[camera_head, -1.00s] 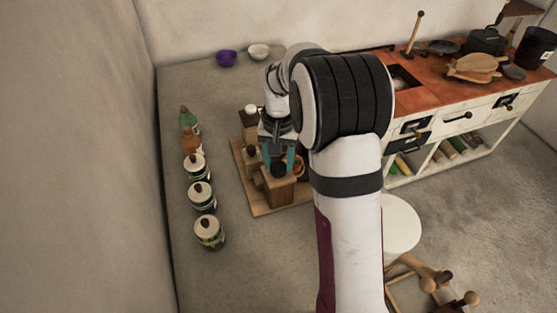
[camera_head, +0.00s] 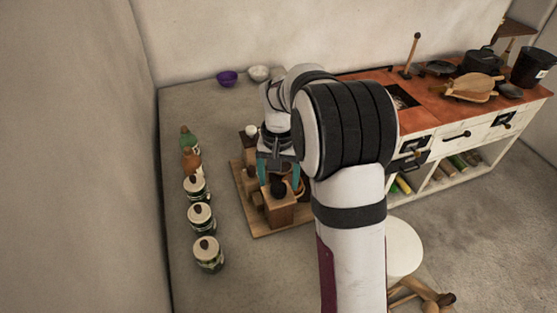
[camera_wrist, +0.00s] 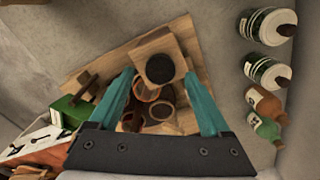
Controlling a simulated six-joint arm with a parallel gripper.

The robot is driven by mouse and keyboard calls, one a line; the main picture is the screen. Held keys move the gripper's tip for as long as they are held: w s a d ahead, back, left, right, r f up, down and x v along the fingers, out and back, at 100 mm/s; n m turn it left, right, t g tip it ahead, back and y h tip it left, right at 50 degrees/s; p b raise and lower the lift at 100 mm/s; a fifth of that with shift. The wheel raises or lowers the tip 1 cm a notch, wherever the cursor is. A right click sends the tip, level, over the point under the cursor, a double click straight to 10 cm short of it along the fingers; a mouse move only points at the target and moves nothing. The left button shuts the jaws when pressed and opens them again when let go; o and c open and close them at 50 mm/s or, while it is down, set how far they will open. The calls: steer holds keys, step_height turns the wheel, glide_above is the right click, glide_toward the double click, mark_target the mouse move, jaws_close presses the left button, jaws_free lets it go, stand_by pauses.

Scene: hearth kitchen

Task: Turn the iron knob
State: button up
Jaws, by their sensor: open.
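The dark iron knob (camera_head: 278,187) is a round black cap on top of a wooden block (camera_head: 279,213) on a wooden board (camera_head: 262,227). In the wrist view the knob (camera_wrist: 160,69) lies beyond and between the fingertips, toward the top. My gripper (camera_head: 278,176) is over the block with its teal fingers apart, one on each side of the knob as seen in the head view. In the wrist view my gripper (camera_wrist: 163,88) is open and empty. I cannot tell whether either finger touches the knob.
Several lidded jars (camera_head: 208,252) and bottles (camera_head: 190,138) stand in a row to the left. Purple (camera_head: 227,79) and white (camera_head: 259,74) bowls sit at the back. Brown cups (camera_wrist: 159,110) stand on the board close to the block. A red-topped cabinet (camera_head: 430,110) is at right.

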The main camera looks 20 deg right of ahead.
mark_target(279, 187)
step_height(279, 187, up, 14)
steer(key=shift+r, duration=0.15)
steer(key=s+a+f, duration=0.2)
steer(key=s+a, duration=0.1)
steer(key=s, duration=0.6)
steer(key=s+a+f+y, duration=0.1)
steer(key=s+a+f, duration=0.2)
steer(key=s, duration=0.7)
steer(key=s+a+f, duration=0.2)
steer(key=s+a, duration=0.1)
steer(key=s, duration=0.7)
steer(key=shift+a+f+y, duration=0.2)
steer(key=shift+f+y, duration=0.05)
steer(key=shift+y, duration=0.15)
